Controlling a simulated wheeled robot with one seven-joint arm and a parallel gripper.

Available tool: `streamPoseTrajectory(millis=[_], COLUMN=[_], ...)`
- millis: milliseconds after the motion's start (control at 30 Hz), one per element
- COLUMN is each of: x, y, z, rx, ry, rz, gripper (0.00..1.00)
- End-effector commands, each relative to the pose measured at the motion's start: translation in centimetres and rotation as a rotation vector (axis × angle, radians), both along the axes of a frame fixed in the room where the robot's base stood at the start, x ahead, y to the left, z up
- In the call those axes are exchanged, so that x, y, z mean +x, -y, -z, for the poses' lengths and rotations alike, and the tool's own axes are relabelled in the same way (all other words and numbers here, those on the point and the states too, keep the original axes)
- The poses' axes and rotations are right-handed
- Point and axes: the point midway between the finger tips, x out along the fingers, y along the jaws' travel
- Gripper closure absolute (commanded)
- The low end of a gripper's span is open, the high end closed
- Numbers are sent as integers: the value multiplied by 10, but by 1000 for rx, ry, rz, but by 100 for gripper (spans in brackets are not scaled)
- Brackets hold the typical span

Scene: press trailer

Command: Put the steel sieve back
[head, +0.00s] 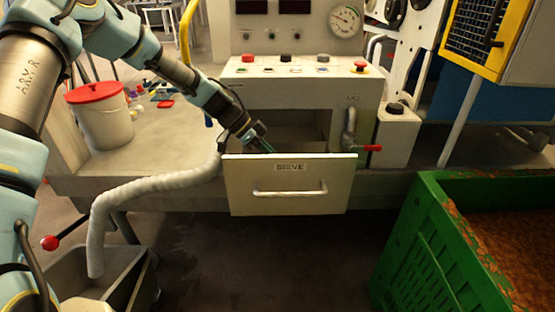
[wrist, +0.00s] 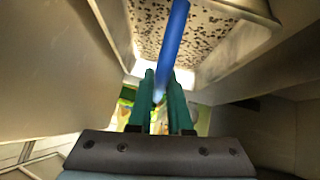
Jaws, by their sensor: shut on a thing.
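The drawer labelled SIEVE (head: 290,202) stands pulled out under the control panel. My gripper (head: 262,146) reaches down behind its front panel, into the drawer opening. In the wrist view my gripper (wrist: 160,84) is shut on a blue handle (wrist: 174,38). The handle runs up to a pale, rectangular pan with a speckled or perforated face, which looks like the steel sieve (wrist: 215,32). Pale walls stand close on both sides of it. The sieve is hidden behind the drawer front in the head view, and I cannot tell whether it rests on the drawer floor.
A control panel (head: 290,68) with buttons sits above the drawer. A red-handled valve (head: 366,148) is close to the drawer's right. A ribbed hose (head: 150,188) hangs at left, near a red-lidded bucket (head: 104,122). A green crate (head: 425,240) fills the lower right.

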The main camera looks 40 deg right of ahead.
Motion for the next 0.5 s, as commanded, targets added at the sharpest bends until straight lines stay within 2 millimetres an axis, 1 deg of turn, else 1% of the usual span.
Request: streamPoseTrajectory(millis=[67, 100, 300, 333, 500], x=[0, 0, 0, 0, 0], y=[0, 0, 0, 0, 0], z=[4, 2, 2, 2, 2], rx=[-1, 1, 1, 1, 0], ry=[-1, 0, 0, 0, 0], rz=[0, -1, -1, -1, 0], gripper=[100, 78, 56, 53, 53])
